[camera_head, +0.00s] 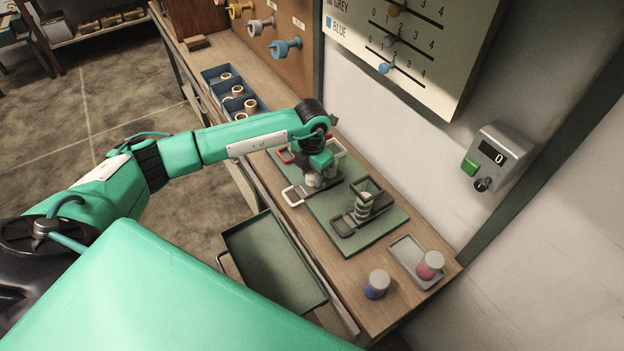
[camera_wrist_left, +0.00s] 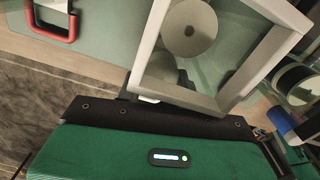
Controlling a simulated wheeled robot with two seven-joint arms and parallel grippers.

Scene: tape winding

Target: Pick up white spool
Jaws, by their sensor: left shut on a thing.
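In the left wrist view a round white spool (camera_wrist_left: 190,28) with a centre hole shows inside a pale square frame (camera_wrist_left: 150,45). My right gripper is not in view.
A blue bin (camera_head: 212,77) holds several spools. A blue jar (camera_head: 377,284) and a tray (camera_head: 405,250) with a red jar (camera_head: 430,265) are at the near end.

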